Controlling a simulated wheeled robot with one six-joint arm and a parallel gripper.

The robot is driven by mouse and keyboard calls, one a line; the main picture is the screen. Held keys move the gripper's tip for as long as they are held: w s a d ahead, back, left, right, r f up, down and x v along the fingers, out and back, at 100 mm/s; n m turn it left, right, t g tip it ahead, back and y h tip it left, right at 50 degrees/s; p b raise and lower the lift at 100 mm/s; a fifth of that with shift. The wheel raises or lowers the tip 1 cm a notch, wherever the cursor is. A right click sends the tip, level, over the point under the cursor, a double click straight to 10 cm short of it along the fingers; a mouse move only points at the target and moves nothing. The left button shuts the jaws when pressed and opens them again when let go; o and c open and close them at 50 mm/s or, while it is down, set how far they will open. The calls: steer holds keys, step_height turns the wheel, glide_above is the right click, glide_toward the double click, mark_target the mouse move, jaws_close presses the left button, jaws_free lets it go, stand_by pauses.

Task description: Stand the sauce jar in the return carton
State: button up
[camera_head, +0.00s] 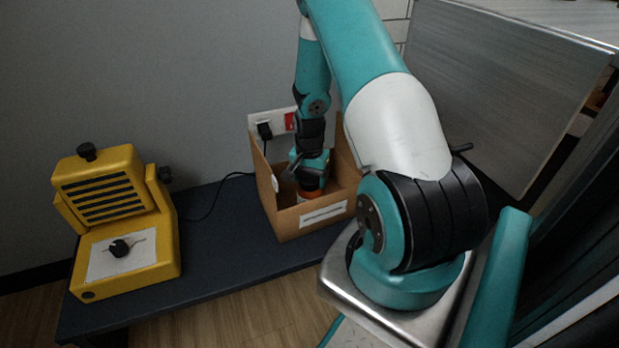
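The return carton (290,223) is an open brown cardboard box with a white label on its front, standing on a dark table. My gripper (309,183) points down inside the carton's opening. An orange part of what looks like the sauce jar (310,194) shows right below the gripper, inside the carton. The rest of the jar is hidden by the carton's front wall and my gripper. I cannot tell whether the jar touches the carton floor, or whether the fingers are closed on it.
A yellow device (125,225) with black knobs stands on the dark table (215,255) to the left. A power strip with a black plug (265,131) is on the wall behind the carton, and a cable runs left.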

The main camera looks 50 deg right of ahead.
steer(key=shift+o, duration=1)
steer(key=shift+r, duration=0.1)
step_height(320, 180, up, 12)
steer(key=p, duration=0.5)
steer(key=w+a+r+n, duration=0.45)
steer(key=a+r, duration=0.35)
steer(key=a, duration=0.3)
steer(key=s+a+r+n+t+y, duration=0.1)
steer(key=s+a+r+n, duration=0.1)
steer(key=a+r+n, duration=0.3)
steer(key=s+a+r+n+y, duration=0.1)
steer(key=s+a+r, duration=0.15)
steer(key=a, duration=0.55)
steer(key=s+a+r+n+y, duration=0.1)
steer(key=s+a+r+n, duration=0.3)
steer(key=s+a, duration=0.3)
steer(key=s+a+r+n+g+y, duration=0.1)
steer(key=s+a+r+n, duration=0.4)
steer(key=s+a+n, duration=0.2)
steer(key=shift+s, duration=0.65)
